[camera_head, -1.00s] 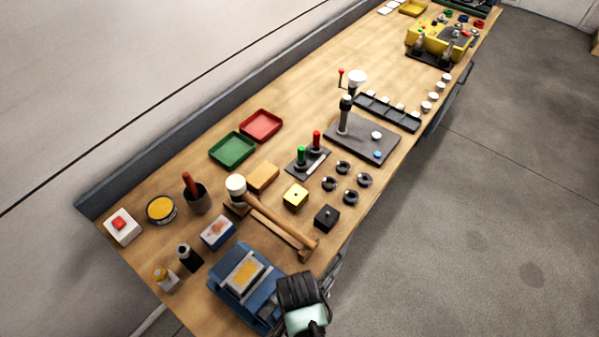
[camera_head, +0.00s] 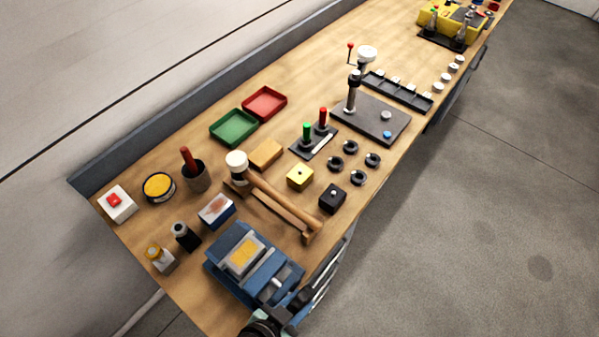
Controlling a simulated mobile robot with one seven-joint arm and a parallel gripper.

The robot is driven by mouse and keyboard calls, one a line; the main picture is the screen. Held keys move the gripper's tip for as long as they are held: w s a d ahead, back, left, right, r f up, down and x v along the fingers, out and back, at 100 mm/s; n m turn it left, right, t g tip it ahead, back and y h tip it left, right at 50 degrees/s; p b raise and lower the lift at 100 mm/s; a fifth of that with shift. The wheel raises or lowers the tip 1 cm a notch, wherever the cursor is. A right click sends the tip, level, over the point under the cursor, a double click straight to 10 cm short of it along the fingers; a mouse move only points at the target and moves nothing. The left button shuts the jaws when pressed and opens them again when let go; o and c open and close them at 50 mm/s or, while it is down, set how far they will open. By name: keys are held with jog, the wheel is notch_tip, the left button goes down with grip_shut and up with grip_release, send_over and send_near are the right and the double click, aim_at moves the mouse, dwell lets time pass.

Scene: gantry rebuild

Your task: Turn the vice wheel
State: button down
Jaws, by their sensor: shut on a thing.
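The blue vice (camera_head: 222,262) stands at the near end of the bench, with a block with a yellow-orange top (camera_head: 244,256) between its jaws. A pale screw part (camera_head: 278,286) shows on its front side. My gripper (camera_head: 268,324) is at the bottom edge of the picture, close against the vice's front, and is shut on the vice wheel. The dark end of my arm and the picture edge hide most of the wheel and the fingertips.
A wooden mallet (camera_head: 280,195) lies just behind the vice. Open floor (camera_head: 450,250) lies to the right.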

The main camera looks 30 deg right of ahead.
jog(key=h+b, duration=0.1)
jog(key=b, duration=0.1)
jog(key=f+t+h+b, duration=0.1)
jog(key=b, duration=0.1)
jog(key=h+b, duration=0.1)
jog(key=b, duration=0.2)
jog(key=shift+a+f+h, duration=0.25)
jog(key=shift+h, duration=0.05)
jog(key=t+h+b, duration=0.1)
jog(key=h+b, duration=0.2)
jog(key=b, duration=0.4)
jog(key=shift+s+a+f, duration=0.1)
jog(key=shift+a, duration=0.05)
jog(key=t+h+b, duration=0.1)
jog(key=h+b, duration=0.1)
jog(key=b, duration=0.3)
jog(key=shift+h, duration=0.3)
jog(key=shift+r+t+h+b, duration=0.3)
jog(key=shift+t+h+b, duration=0.15)
jog(key=shift+b, duration=0.35)
jog(key=shift+r, duration=0.15)
jog(key=c, duration=0.9)
grip_release()
